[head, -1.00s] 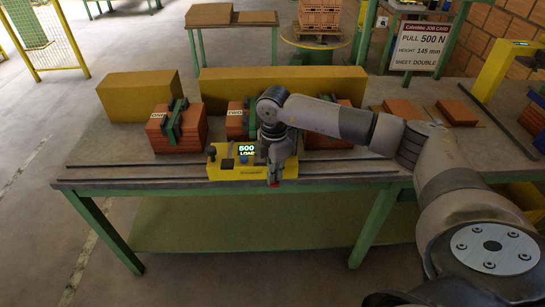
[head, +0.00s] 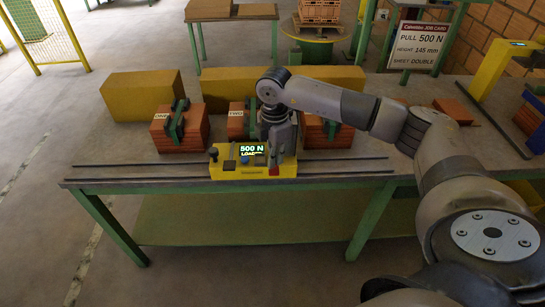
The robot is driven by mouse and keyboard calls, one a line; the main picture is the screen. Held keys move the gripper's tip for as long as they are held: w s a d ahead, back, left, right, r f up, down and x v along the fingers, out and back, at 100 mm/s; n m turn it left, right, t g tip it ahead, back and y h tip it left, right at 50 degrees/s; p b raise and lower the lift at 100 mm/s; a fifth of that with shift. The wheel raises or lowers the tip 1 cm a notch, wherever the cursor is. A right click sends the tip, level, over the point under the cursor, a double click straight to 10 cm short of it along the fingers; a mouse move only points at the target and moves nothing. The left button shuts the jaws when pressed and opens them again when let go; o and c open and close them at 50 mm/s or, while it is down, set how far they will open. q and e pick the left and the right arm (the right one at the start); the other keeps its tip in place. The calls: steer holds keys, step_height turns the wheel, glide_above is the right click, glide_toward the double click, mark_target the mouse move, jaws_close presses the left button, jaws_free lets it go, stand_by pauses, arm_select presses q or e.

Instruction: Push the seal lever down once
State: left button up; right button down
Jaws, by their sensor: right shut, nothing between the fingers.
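The yellow sealing unit (head: 228,171) sits at the front edge of the bench. Its lit display (head: 252,151) reads 500 N with a line like LOADED below. A dark-blue knob (head: 213,154) stands at its left end. A small red part (head: 275,170) shows at its right front, just below my right gripper (head: 279,160). I cannot tell which part is the seal lever. My right gripper is shut and points down over the right end of the unit, hiding that end. Contact cannot be told. My left gripper is not in view.
Strapped orange brick packs (head: 180,130) stand behind the unit, one on the left and others partly behind my arm. Yellow blocks (head: 142,95) line the back of the bench (head: 110,165). A job card (head: 420,45) stands at the back right. Rails run along the front.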

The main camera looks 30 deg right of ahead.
steer(key=shift+r, duration=0.1)
step_height(320, 180, up, 5)
steer(key=p, duration=0.3)
steer(key=shift+p, duration=0.3)
